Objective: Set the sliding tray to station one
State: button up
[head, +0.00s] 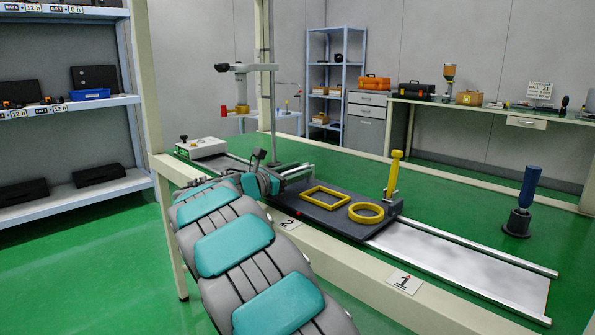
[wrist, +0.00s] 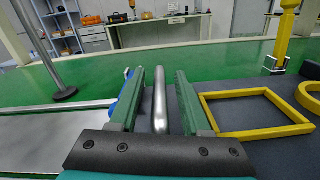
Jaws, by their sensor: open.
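The sliding tray (head: 338,221) is a dark grey plate on a pale rail track. It carries a yellow square frame (head: 326,197) and a yellow ring (head: 366,212). Its front edge lies beside the label "2" (head: 290,224). The label "1" (head: 404,281) is farther right on the front beam. My gripper (wrist: 161,75) is open at the tray's left end. In the wrist view, a round metal bar (wrist: 161,105) stands between its fingers. I cannot tell whether either finger touches it. My arm hides part of the tray's left end in the head view.
A yellow upright handle (head: 394,176) stands at the tray's right end. The track (head: 460,262) right of the tray is bare. A blue-handled tool (head: 525,195) stands in a dark holder behind the track. A microscope-like stand (head: 272,90) rises behind my gripper.

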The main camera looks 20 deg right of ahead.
grip_shut()
dwell(0.4)
dwell(1.1)
